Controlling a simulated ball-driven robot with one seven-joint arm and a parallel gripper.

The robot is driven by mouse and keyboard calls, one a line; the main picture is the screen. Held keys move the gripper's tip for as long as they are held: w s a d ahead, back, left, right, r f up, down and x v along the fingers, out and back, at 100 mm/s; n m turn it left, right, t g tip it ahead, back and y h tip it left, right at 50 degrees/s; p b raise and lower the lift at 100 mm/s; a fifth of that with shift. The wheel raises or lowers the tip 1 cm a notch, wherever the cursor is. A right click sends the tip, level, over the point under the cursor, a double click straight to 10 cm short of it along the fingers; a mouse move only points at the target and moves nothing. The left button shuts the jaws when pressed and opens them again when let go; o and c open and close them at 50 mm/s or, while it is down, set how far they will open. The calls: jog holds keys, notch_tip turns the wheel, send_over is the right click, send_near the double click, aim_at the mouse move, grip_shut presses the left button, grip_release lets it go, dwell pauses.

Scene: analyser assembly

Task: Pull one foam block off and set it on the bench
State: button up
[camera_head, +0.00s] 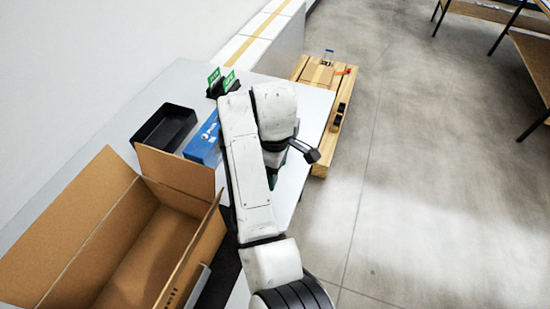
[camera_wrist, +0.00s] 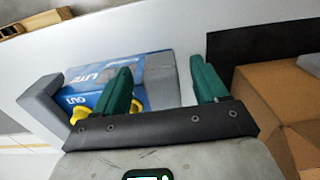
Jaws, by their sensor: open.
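A blue and white box (camera_wrist: 95,75) marked "LITE" lies on the light bench (camera_head: 308,120). In the wrist view one grey foam block (camera_wrist: 163,78) is at its right end and another grey foam block (camera_wrist: 42,108) at its left. My gripper (camera_wrist: 160,66) has green fingers, spread open. The right-hand foam block shows between them, but I cannot tell whether they touch it. The left finger covers part of the box. In the head view my arm hides most of the gripper, part of the blue box (camera_head: 203,142) and the foam blocks.
An open cardboard carton (camera_head: 130,235) stands at the lower left, also at right in the wrist view (camera_wrist: 275,95). A black tray (camera_head: 165,127) lies behind it. Green cards (camera_head: 222,80) stand at the bench's back. A wooden pallet (camera_head: 322,78) with small items is beyond the bench's right edge.

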jog(key=shift+f, duration=1.55)
jog(key=shift+c, duration=0.4)
jog(key=c, duration=1)
jog(key=shift+r+p, duration=0.5)
jog(key=shift+p, duration=0.15)
jog(key=shift+r+p, duration=3.4)
jog(key=shift+p, duration=0.4)
